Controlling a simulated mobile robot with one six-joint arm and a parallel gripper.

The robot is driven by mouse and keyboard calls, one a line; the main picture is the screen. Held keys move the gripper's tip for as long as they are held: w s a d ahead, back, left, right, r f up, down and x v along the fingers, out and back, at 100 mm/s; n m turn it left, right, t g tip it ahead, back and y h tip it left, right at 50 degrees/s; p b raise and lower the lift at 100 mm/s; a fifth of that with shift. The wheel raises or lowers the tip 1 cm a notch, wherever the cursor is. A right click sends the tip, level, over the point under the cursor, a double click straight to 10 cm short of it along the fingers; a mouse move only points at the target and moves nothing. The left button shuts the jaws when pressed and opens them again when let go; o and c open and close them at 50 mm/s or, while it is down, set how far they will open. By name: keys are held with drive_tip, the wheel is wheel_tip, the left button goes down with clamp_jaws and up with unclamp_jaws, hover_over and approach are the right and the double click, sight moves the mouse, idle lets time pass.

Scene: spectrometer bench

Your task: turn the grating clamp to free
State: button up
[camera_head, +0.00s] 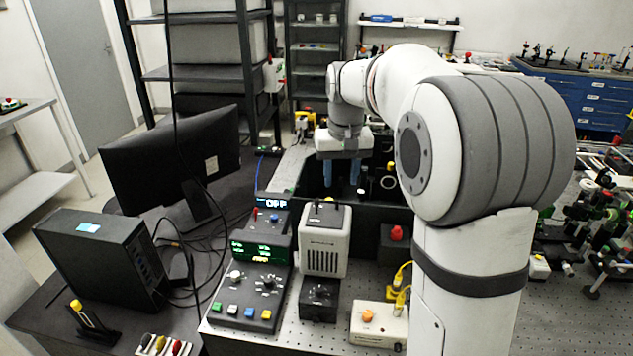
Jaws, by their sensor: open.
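My gripper (341,174) points down over the dark open-topped housing (313,181) at the back of the bench, its two blue fingers apart and nothing seen between them. My own arm hides the right side of the housing. Whether the fingers touch anything inside is too small to tell.
A control box with green digits (262,250) and a display reading OFF (275,203) stand left of a white vented lamp box (325,240). A red knob (396,233) and a white box with an orange button (378,324) stand in front. A monitor (170,160) is at left.

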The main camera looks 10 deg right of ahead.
drive_tip(key=shift+g, duration=0.6)
drive_tip(key=w+f, duration=0.2)
drive_tip(key=w, duration=0.1)
drive_tip(key=w+f, duration=0.1)
drive_tip(key=w, duration=0.3)
drive_tip(key=w+f, duration=0.2)
drive_tip(key=w, duration=0.2)
drive_tip(key=shift+w+f, duration=0.15)
drive_tip(key=shift+f, duration=0.2)
drive_tip(key=shift+w+f, duration=0.2)
drive_tip(key=shift+f, duration=0.05)
wheel_tip(320, 180, down, 8)
drive_tip(key=shift+r+p, duration=0.2)
drive_tip(key=shift+p, duration=0.15)
drive_tip(key=shift+c, duration=0.2)
clamp_jaws()
drive_tip(key=shift+a, duration=0.15)
